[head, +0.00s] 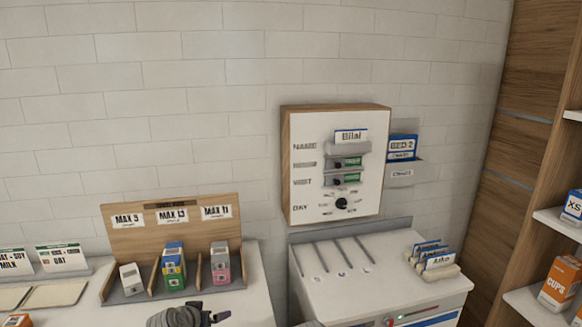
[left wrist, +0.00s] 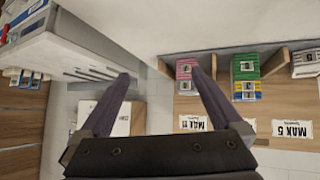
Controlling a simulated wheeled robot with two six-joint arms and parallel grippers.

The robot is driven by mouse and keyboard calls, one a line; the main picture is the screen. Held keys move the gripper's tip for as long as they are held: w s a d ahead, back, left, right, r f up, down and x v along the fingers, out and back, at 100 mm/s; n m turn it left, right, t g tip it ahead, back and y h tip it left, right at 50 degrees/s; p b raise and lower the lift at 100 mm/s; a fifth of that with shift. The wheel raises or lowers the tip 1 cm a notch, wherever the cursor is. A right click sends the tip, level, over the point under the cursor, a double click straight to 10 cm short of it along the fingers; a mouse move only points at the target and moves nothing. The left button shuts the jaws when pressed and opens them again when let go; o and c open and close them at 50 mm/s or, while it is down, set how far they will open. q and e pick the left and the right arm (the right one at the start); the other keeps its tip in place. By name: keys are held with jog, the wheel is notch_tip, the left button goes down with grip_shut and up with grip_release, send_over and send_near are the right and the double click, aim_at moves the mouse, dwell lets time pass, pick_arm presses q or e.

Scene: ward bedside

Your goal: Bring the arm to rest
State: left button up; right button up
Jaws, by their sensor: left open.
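My left gripper (head: 190,316) shows only in part at the bottom edge of the head view, in front of the counter with the box rack. In the left wrist view its two fingers (left wrist: 161,75) are spread apart with nothing between them. My right gripper is in neither view.
A wooden rack (head: 122,241) labelled MAX holds small grey, green-yellow and pink boxes. A wall board (head: 308,214) carries a "Bilal" card. Below it stands a white slotted cabinet (head: 325,286) with name cards (head: 437,261). Shelves (head: 546,222) stand at right.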

pick_arm(q)
jog(key=s+d+f+g, duration=0.4)
jog(key=s, duration=0.1)
jog(key=shift+d+f, duration=0.15)
jog(key=shift+f, duration=0.25)
jog(key=s+d+f+m+g+y+b, duration=0.3)
jog(key=s+d+f+g+b, duration=0.2)
jog(key=s+d+f+b, duration=0.4)
jog(key=s+d+f, duration=0.2)
jog(key=s+d, duration=0.1)
jog(key=s, duration=0.2)
jog(key=shift+f+g, duration=0.35)
jog(key=shift+g, duration=0.05)
